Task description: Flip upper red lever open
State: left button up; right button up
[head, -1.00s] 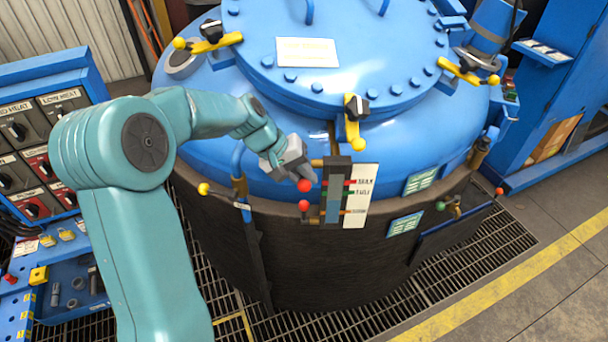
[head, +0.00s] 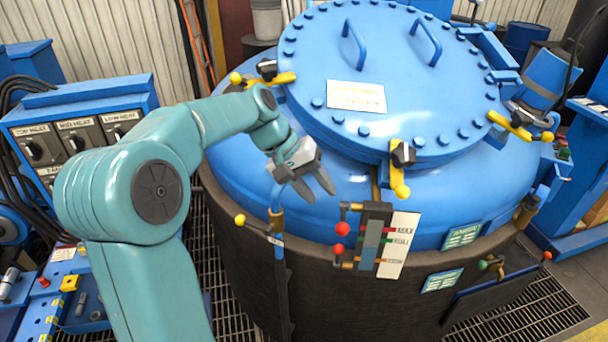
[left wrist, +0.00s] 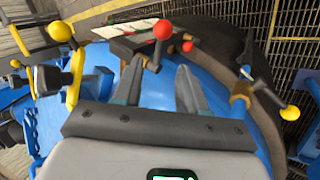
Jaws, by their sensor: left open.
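The upper red lever (head: 342,229) is on the left side of the level gauge on the blue furnace, its red ball hanging below its brass fitting. The lower red lever (head: 338,249) has its ball just beneath. My left gripper (head: 316,190) is open and empty, up and left of the upper ball and apart from it. In the left wrist view the larger red ball (left wrist: 163,29) lies just beyond my open fingertips (left wrist: 160,66); a smaller red ball (left wrist: 187,46) is beside it. My right gripper is not in view.
The gauge with its white label plate (head: 398,245) is right of the levers. A yellow-ball lever (head: 240,219) on a pipe stands left of them. A yellow lid clamp (head: 399,180) juts out above the gauge. A control panel (head: 85,135) is at the left.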

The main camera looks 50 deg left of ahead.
pick_arm(q)
jog(key=v, duration=0.5)
jog(key=shift+r, duration=0.1)
jog(key=shift+s, duration=0.1)
jog(key=shift+a, duration=0.1)
